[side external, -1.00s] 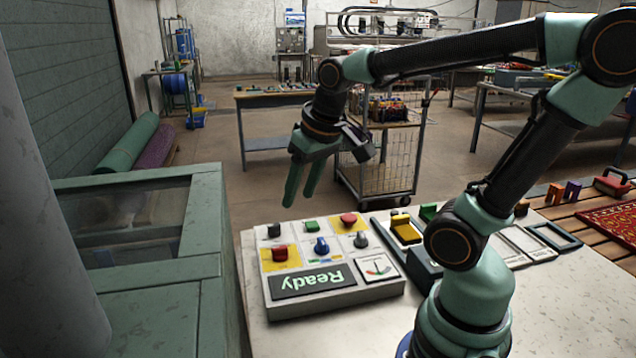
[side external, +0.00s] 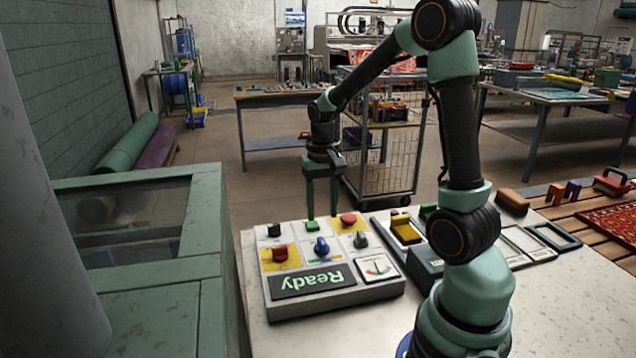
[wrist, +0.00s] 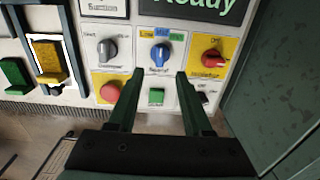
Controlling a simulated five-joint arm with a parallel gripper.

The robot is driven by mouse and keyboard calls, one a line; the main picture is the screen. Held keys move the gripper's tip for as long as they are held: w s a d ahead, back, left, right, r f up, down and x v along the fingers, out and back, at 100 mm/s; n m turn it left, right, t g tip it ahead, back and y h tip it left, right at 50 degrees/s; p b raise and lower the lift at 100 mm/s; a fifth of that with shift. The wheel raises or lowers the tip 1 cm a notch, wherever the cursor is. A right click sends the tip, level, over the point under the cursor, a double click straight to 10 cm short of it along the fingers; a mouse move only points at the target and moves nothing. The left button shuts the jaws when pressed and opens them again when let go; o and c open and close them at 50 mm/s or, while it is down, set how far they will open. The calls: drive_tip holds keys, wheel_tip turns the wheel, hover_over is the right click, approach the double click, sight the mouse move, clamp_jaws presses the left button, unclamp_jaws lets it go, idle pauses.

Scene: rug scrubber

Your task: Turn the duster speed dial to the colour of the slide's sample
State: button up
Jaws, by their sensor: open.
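The control panel (side external: 335,295) lies on the table with its lit "Ready" screen (side external: 313,281). The blue dial (side external: 321,246), also in the wrist view (wrist: 160,54), has a strip of yellow, blue and green at its edge. Its bar stands roughly upright in the wrist view; its exact setting is hard to read. A yellow slide (side external: 405,229) sits in a tray beside the panel; it shows white-framed in the wrist view (wrist: 48,62). My gripper (side external: 322,214) points down above the panel's far edge, open and empty. In the wrist view its fingertips (wrist: 160,73) straddle the area just below the blue dial.
A red knob (side external: 280,254) and a grey knob (side external: 361,240) flank the blue dial. A green button (side external: 312,225), a red button (side external: 348,219) and a black switch (side external: 274,230) line the far row. A green cabinet (side external: 150,265) stands close on the left.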

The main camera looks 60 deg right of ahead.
sight(322, 240)
wheel_tip(322, 240, down, 8)
drive_tip(key=shift+r, duration=0.2)
clamp_jaws()
